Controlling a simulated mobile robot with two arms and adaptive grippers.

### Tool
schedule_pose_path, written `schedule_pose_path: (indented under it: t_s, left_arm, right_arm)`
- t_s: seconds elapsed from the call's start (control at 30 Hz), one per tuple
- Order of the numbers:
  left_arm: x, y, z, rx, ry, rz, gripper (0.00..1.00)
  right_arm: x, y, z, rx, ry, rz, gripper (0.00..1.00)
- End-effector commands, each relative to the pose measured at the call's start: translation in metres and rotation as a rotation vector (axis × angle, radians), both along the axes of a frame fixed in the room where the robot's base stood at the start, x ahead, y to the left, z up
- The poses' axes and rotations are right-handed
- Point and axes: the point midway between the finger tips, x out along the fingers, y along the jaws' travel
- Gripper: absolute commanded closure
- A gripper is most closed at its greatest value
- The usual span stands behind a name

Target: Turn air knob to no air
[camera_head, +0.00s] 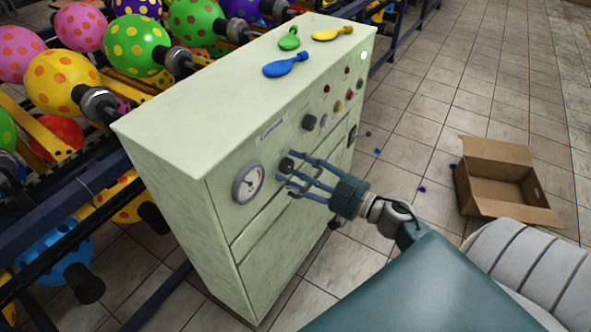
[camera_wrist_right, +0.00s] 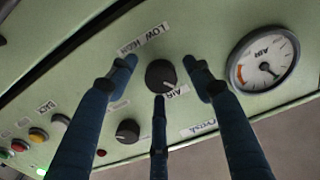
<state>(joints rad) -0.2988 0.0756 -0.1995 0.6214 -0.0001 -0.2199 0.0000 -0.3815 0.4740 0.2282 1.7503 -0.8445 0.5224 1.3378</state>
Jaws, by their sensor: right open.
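The air knob (camera_wrist_right: 160,75) is a round black knob on the pale green panel, beside an "AIR" label and a "LOW HIGH" label. In the head view the air knob (camera_head: 287,164) is partly covered by my fingers. My right gripper (camera_head: 289,172) reaches the panel from the right, its fingers spread. In the right wrist view my right gripper (camera_wrist_right: 164,80) has one fingertip on each side of the knob and a third below it. Gaps show at the sides; I cannot tell whether the lower finger touches. My left gripper is not in view.
An air gauge (camera_head: 248,184) sits left of the knob; another black knob (camera_head: 309,122) and colored buttons (camera_head: 338,106) sit to its right. Flat balloons (camera_head: 286,65) lie on the cabinet top (camera_head: 215,100). Racked balloons (camera_head: 138,45) stand behind; an open box (camera_head: 507,182) is on the floor.

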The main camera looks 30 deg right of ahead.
Motion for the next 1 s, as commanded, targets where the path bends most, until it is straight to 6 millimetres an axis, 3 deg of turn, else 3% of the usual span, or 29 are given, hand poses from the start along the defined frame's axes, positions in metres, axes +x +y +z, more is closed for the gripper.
schedule_pose_path:
  t_s: [0.03,0.23,0.67,1.0]
  left_arm:
    - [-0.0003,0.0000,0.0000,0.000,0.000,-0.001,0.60]
    - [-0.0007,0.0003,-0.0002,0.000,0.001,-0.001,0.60]
    - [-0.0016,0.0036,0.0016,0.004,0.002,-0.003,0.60]
    - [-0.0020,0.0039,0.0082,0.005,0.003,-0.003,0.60]
  right_arm:
    - [-0.0002,-0.0001,-0.0001,0.000,0.000,0.000,0.53]
    - [-0.0004,-0.0001,-0.0004,0.001,0.000,0.000,0.93]
    - [-0.0010,-0.0001,-0.0018,-0.041,-0.013,0.000,0.94]
    - [-0.0012,-0.0010,-0.0029,-0.259,-0.100,0.000,0.94]
